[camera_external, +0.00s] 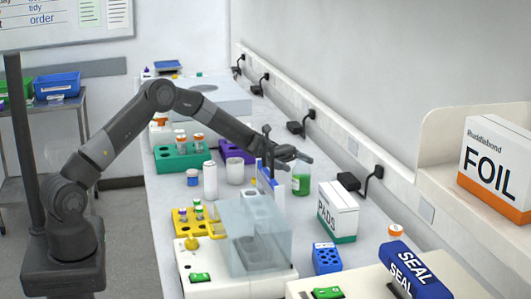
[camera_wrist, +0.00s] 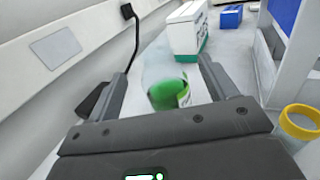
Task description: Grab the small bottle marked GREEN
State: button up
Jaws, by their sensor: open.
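A small clear bottle with green in its lower part (camera_external: 301,181) stands on the bench, just beside and below my gripper (camera_external: 289,149) in the external view. In the wrist view the bottle (camera_wrist: 166,86) shows between the two open fingers of my gripper (camera_wrist: 163,72), somewhat beyond their tips. It has a pale label on its right side whose writing I cannot read. The fingers do not appear to touch the bottle. Nothing is held.
A PADS box (camera_external: 338,212) and a blue rack (camera_external: 326,258) stand nearby. A blue-and-white upright thing (camera_wrist: 285,45) is close on the right in the wrist view, with a yellow-rimmed container (camera_wrist: 300,123) below it. A wall plug (camera_wrist: 94,100) is on the left.

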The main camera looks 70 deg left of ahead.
aim_at(307, 175)
notch_tip(307, 175, down, 2)
jog(key=shift+f, duration=0.25)
jog(key=x, duration=0.5)
jog(key=c, duration=1.2)
jog(key=shift+o, duration=0.2)
jog(key=shift+r, duration=0.1)
